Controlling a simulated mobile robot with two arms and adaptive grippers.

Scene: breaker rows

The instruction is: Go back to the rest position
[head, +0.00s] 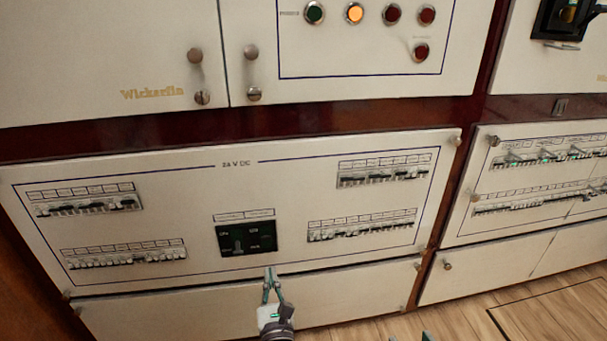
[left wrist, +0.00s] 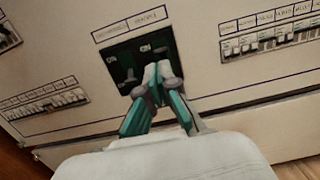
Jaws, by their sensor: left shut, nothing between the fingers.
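My left gripper (head: 269,284) is shut and empty in front of the lower edge of the 24 V DC panel (head: 300,188). It points up at the panel, just below a black switch unit (head: 246,237). In the left wrist view the closed fingers (left wrist: 158,77) overlap the lower right part of the black switch unit (left wrist: 133,58); I cannot tell whether they touch it. Small teal and grey tips (head: 428,337) show at the bottom edge of the head view, possibly of my right gripper; its jaws cannot be made out.
Breaker rows (head: 87,204) (head: 362,229) lie left and right of the switch unit. Round knobs (head: 195,55) stick out from the upper cabinet doors. More breaker rows (head: 540,155) are on the right panel. Wooden floor (head: 470,310) is open at the lower right.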

